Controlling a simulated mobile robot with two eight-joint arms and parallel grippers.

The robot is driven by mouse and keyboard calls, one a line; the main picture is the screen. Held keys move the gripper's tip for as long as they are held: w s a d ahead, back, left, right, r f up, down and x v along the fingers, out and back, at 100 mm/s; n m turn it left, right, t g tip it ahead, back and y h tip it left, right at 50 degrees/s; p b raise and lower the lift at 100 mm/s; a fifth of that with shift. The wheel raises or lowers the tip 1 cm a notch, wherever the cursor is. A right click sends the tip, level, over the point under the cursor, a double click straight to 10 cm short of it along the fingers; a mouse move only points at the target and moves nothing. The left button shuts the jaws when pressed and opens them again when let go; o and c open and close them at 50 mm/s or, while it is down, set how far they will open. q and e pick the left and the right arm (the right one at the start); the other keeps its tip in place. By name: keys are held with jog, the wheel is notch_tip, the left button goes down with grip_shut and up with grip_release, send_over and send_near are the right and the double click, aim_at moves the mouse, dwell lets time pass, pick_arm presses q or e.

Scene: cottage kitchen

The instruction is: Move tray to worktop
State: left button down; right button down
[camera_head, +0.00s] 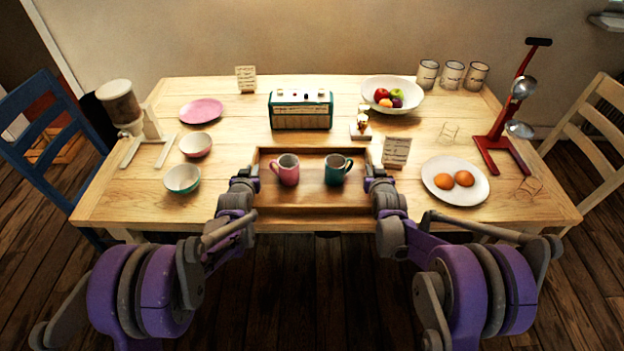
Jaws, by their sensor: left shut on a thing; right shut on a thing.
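A brown wooden tray (312,200) is at the front edge of the wooden table (225,95). A pink mug (287,171) and a dark green mug (335,171) stand upright in it, side by side. My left gripper (250,175) is shut on the tray's left side. My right gripper (375,175) is shut on its right side. My wrists partly hide the tray's ends and the fingertips. I cannot tell whether the tray rests on the table or is slightly raised.
A green radio (301,110) stands behind the tray, with a small card (396,151) near its right back corner. Bowls (183,179) are to the left. Chairs flank the table.

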dwell(0.8)
